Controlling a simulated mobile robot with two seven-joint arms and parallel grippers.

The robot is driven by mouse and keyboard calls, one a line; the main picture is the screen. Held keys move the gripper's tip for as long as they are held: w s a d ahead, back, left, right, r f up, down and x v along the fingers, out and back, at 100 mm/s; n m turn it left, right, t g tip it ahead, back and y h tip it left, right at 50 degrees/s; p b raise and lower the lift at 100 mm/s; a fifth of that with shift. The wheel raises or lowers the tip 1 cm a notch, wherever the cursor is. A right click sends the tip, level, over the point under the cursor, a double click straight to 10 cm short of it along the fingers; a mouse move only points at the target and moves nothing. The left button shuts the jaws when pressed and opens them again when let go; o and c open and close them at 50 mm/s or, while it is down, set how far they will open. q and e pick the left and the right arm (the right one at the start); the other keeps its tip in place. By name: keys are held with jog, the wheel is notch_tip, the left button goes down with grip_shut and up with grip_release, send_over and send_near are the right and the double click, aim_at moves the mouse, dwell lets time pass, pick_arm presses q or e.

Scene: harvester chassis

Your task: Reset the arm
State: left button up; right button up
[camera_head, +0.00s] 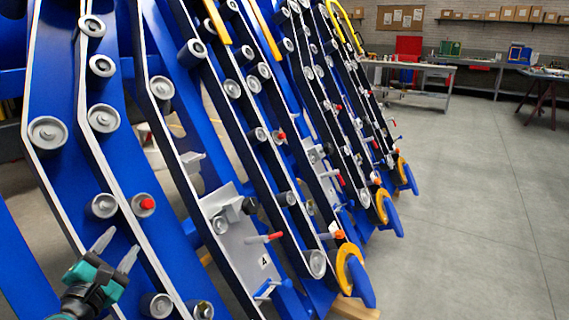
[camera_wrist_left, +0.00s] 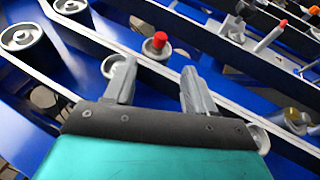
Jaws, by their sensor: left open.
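My left gripper (camera_head: 117,250) is at the lower left of the head view, with a teal body and two grey fingers spread apart. The fingers are empty and point toward the blue harvester chassis (camera_head: 62,85). In the left wrist view the open fingers (camera_wrist_left: 158,88) flank a roller with a red cap (camera_wrist_left: 155,44), which lies beyond the fingertips. The same red-capped roller (camera_head: 146,204) shows just above the gripper in the head view. I cannot tell the exact gap between fingertips and cap. My right gripper is not in view.
Several slanted blue rails with grey rollers (camera_head: 48,132) fill the left and middle. A grey plate (camera_head: 238,240) with a lever and red-tipped pin (camera_head: 271,237) is right of the gripper. Open concrete floor (camera_head: 470,220) lies to the right, with workbenches (camera_head: 420,68) behind.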

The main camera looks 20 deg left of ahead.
pick_arm(q)
jog(key=s+d+f+m+g+h+p, duration=0.2)
jog(key=s+d+f+m+p, duration=0.1)
jog(key=d+m, duration=0.6)
jog(key=s+d+f+m+g+h+p, duration=0.2)
jog(key=s+d+f+m+g+p, duration=0.1)
jog(key=d+m, duration=0.7)
jog(key=s+d+f+m+g+h+p, duration=0.2)
jog(key=s+d+f+m, duration=0.4)
jog(key=d+m, duration=0.4)
jog(key=shift+s+d+m+g+h+p, duration=0.15)
jog(key=shift+m+g+h+p, duration=0.35)
jog(key=shift+m+p, duration=0.55)
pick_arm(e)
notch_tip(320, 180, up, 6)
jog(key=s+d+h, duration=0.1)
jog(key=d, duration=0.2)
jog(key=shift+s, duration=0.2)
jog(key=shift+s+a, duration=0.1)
pick_arm(q)
jog(key=shift+c, duration=0.5)
